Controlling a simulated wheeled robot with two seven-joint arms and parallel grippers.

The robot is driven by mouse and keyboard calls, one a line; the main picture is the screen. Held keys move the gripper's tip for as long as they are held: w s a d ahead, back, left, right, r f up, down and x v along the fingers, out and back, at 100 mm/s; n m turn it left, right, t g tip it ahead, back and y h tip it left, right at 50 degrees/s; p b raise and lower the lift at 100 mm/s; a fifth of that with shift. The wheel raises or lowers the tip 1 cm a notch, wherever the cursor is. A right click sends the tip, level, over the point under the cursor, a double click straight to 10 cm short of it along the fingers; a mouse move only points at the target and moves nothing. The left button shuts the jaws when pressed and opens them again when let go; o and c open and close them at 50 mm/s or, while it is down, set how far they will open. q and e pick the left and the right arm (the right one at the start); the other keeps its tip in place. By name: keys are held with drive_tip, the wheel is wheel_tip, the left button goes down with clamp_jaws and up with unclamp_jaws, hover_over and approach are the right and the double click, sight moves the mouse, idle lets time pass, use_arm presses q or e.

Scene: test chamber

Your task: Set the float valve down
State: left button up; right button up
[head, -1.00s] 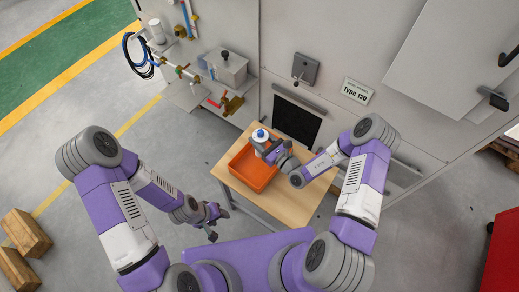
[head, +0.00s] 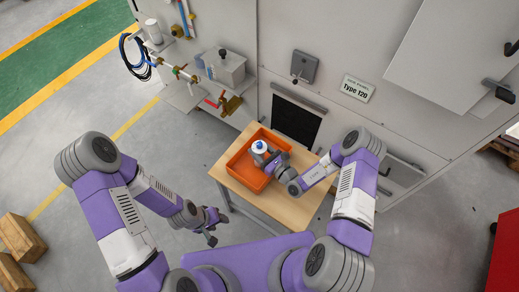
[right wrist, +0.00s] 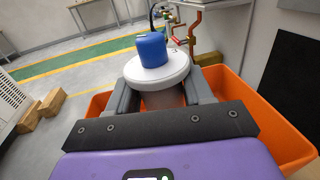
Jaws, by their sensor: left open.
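The float valve (head: 260,146) has a white round top with a blue cap; the cap (right wrist: 152,48) and a dull cylindrical body show in the right wrist view. My right gripper (head: 263,158) has its fingers on both sides of the body and is shut on it, holding it upright. The valve is over or inside the orange bin (head: 234,160); whether its base touches the bin floor is hidden. My left gripper (head: 215,226) is open and empty, left of and in front of the table.
The bin stands on a wooden table (head: 292,208), whose front right part is bare. Behind it is a grey cabinet with a dark panel (head: 296,121). Pipes, a red-handled valve and a grey box (head: 226,68) sit on a ledge at the back left.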

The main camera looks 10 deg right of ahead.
drive_tip(key=o, duration=0.4)
drive_tip(key=shift+r, duration=0.25)
drive_tip(key=p+v, duration=0.2)
drive_tip(key=v, duration=1)
drive_tip(key=shift+f, duration=0.1)
drive_tip(key=shift+s, duration=0.1)
